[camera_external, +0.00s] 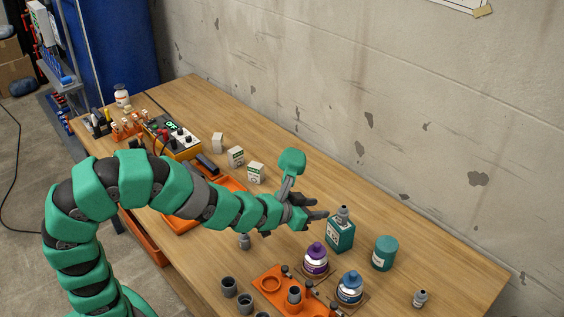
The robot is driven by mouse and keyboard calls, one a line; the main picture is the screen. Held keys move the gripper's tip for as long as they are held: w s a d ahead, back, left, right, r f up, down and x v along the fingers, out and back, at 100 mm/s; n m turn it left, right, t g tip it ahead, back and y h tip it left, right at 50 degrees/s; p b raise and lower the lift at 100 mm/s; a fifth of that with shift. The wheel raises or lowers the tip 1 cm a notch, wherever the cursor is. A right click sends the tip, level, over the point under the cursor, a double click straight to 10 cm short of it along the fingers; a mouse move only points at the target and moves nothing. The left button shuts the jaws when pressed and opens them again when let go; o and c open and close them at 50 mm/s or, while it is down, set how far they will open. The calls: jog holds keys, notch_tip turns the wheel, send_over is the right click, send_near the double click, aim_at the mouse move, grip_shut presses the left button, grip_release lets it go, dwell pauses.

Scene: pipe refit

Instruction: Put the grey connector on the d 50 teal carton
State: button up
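The teal carton (340,238) stands upright on the wooden bench, right of the middle; its label is too small to read. A grey connector (342,213) stands on top of the carton, roughly upright. My gripper (321,208) is just left of the connector at about the height of the carton's top. Its dark fingers look spread, with nothing visible between them, and they seem apart from the connector.
A teal canister (385,253) stands right of the carton. A purple bottle (316,260) and a blue bottle (350,288) stand in front, near an orange rack (268,283). Several grey fittings (229,287) stand at the front edge. White boxes (236,156) stand farther back. The right bench end is mostly clear.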

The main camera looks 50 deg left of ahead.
jog(key=a+r+t, duration=0.1)
jog(key=a+r, duration=0.2)
jog(key=r, duration=0.8)
jog(key=a+r+t, duration=0.1)
jog(key=a+r, duration=0.2)
jog(key=r, duration=0.9)
jog(key=s+a+r+n+y, duration=0.1)
jog(key=s+a+r, duration=0.2)
jog(key=s+r, duration=0.2)
jog(key=s+a+r+y, duration=0.1)
jog(key=s+a+r, duration=0.2)
jog(key=r, duration=0.9)
jog(key=s, duration=0.3)
jog(key=shift+a+n+t, duration=0.15)
jog(key=shift+n+t, duration=0.15)
jog(key=shift+n, duration=0.1)
